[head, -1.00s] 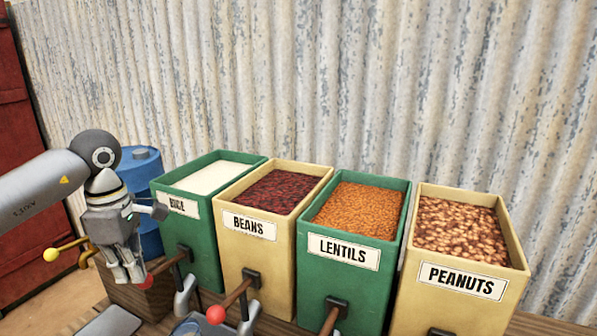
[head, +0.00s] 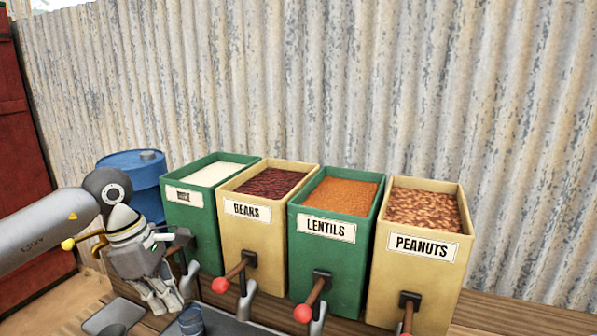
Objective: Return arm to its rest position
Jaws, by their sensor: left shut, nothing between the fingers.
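My left gripper (head: 166,297) hangs at the lower left of the head view, fingers pointing down and together, with nothing between them. Its arm comes in from the left edge. It is in front of the green rice bin (head: 205,240) and hides part of that bin's lower front. My right gripper is not in view.
To the right stand the beans bin (head: 253,235), lentils bin (head: 325,262) and peanuts bin (head: 412,280), with red-knobbed levers in front. A small bluish metal container (head: 190,321) sits near my fingers. A blue barrel (head: 135,172) stands behind. Corrugated wall at the back.

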